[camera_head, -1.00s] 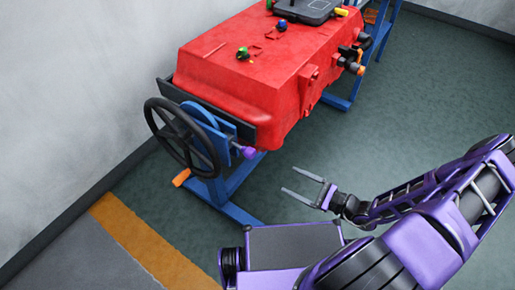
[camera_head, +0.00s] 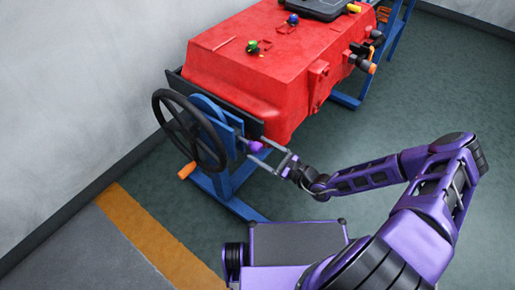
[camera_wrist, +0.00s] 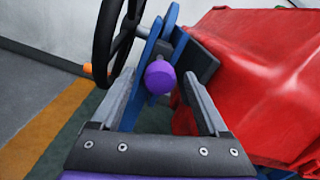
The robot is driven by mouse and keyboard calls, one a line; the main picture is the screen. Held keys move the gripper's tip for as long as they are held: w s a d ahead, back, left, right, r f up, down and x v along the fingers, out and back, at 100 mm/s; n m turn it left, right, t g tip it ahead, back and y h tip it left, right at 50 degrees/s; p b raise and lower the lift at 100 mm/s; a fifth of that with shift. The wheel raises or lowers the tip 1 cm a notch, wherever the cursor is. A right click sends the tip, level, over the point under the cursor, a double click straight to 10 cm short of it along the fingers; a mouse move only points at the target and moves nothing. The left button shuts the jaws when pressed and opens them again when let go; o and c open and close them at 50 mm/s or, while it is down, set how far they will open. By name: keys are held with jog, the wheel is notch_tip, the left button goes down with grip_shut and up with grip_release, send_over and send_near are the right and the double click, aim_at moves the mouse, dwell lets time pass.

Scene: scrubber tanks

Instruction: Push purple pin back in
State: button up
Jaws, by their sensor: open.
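The purple pin (camera_head: 255,146) has a round knob and sticks out from the blue frame at the front of the red tank, beside the black handwheel. In the wrist view the purple knob (camera_wrist: 160,77) lies ahead, between my two fingers and just beyond their tips. My gripper (camera_head: 262,152) is open and empty, with its fingertips close to the knob. It also shows in the wrist view (camera_wrist: 163,84). Whether a finger touches the knob cannot be told. The pin's shaft is mostly hidden behind the knob.
The black handwheel (camera_head: 157,116) with an orange handle (camera_head: 187,170) stands left of the pin. The red tank (camera_head: 260,75) fills the space behind and to the right. The blue stand (camera_head: 222,186) reaches the floor. Green floor to the right is clear.

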jog(key=shift+x, duration=0.9)
jog(key=shift+c, duration=0.3)
grip_shut()
dwell(0.5)
